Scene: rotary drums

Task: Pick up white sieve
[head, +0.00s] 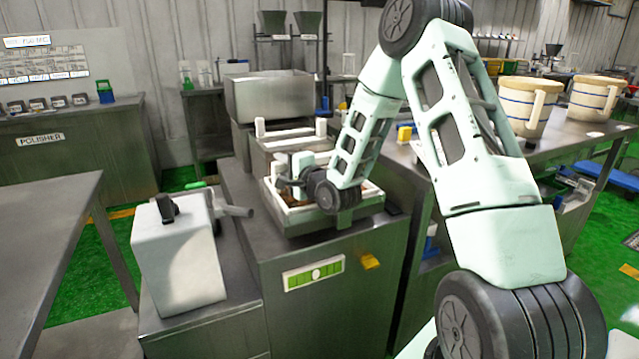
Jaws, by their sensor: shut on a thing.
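The white sieve (286,214) is a square white frame with brownish material inside. It sits on the steel machine in the middle of the head view, tilted a little in the picture. My gripper (291,184) reaches in over it from the right and is shut on it, by what appears to be a white upright part. The fingertips are small and partly hidden by my wrist, so the exact contact is hard to see. My forearm covers the right part of the sieve. I cannot tell whether the sieve is lifted clear of the machine.
A steel box with white posts (260,127) stands just behind. A steel bin (268,97) is further back. A white container with a black handle (178,255) stands at left front. White buckets (526,105) stand on the right bench. The left steel table (45,215) is bare.

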